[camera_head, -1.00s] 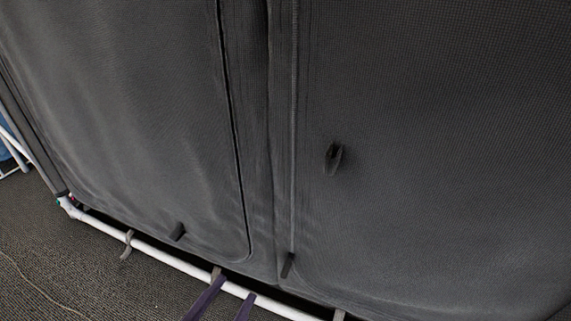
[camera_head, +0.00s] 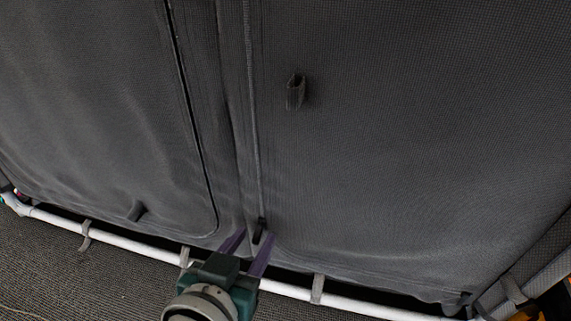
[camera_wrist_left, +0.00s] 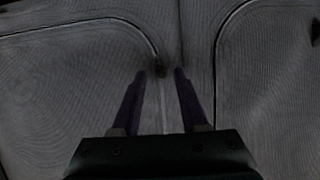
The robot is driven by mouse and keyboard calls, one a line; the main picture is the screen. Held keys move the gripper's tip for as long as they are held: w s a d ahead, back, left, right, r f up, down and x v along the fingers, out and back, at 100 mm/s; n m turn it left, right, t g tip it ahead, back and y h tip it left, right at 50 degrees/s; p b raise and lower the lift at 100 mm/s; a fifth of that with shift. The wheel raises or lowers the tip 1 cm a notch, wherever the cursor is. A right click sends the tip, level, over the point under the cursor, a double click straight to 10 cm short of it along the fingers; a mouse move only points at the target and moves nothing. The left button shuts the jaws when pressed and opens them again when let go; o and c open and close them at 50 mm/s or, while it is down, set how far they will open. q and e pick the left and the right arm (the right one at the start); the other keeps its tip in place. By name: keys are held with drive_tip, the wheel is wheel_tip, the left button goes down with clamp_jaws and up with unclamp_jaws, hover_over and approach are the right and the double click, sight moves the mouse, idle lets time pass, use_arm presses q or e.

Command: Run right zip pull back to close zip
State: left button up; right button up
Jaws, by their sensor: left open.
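The right zip (camera_head: 252,110) runs down the dark fabric panel. Its small black zip pull (camera_head: 260,231) hangs at the lower end, near the bottom edge. My left gripper (camera_head: 255,237) reaches up from below with two purple fingers. It is open, and the pull shows between its fingertips in the head view. In the left wrist view a dark spot, probably the pull (camera_wrist_left: 160,69), shows between the tips of the left gripper (camera_wrist_left: 160,73). I cannot tell whether either finger touches it. My right gripper is not in view.
A second zip line (camera_head: 190,120) curves down to the left. A white pole (camera_head: 120,242) with grey straps runs along the bottom, above the carpet (camera_head: 70,275).

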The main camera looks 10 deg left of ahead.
use_arm(q)
clamp_jaws()
idle(1.4)
